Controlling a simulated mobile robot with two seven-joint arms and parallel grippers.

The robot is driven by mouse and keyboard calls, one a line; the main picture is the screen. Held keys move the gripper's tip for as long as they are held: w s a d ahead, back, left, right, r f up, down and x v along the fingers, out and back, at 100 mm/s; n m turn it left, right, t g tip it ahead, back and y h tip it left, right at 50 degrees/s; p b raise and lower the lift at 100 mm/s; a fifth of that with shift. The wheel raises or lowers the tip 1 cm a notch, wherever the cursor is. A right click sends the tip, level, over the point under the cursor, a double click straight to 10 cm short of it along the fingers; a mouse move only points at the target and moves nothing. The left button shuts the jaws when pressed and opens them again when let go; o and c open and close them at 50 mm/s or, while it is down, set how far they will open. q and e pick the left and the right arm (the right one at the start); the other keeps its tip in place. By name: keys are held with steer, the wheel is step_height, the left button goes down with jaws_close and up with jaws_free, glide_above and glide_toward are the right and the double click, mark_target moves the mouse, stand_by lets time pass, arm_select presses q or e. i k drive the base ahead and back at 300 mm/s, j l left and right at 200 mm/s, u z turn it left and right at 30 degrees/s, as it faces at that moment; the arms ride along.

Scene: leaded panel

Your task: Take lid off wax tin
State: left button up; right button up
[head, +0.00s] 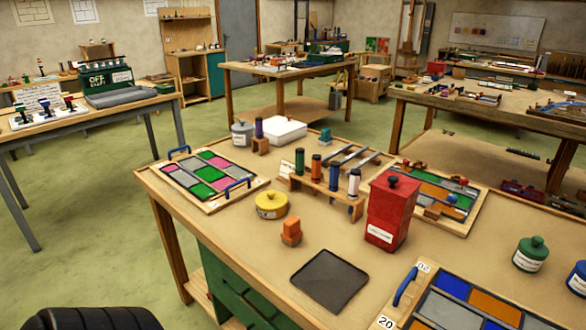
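A round, low yellow tin (271,205) with a small knob on top and a pale label on its front stands on the near workbench (240,228), left of centre. Its lid appears to be on. I cannot read the label surely, but it looks most like the wax tin. Neither of my grippers shows in the head view. A black ribbed part at the bottom left edge seems to be mine.
Left of the tin lies a leaded panel (208,180) with blue handles; an orange block (291,232) stands close in front. A bottle rack (325,190), red canister (390,210), dark mat (330,280) and green tin (530,254) stand further right. Bare bench lies before the tin.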

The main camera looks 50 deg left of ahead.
mark_target(270, 200)
steer(key=u, duration=1.7)
steer(key=i+j+z, duration=0.15)
steer(key=j, duration=0.3)
steer(key=i+j+z, duration=0.15)
steer(key=j, duration=0.3)
steer(key=i+j+z, duration=0.15)
steer(key=j, duration=0.3)
steer(key=i+j+z, duration=0.15)
steer(key=j, duration=0.35)
steer(key=k, duration=0.05)
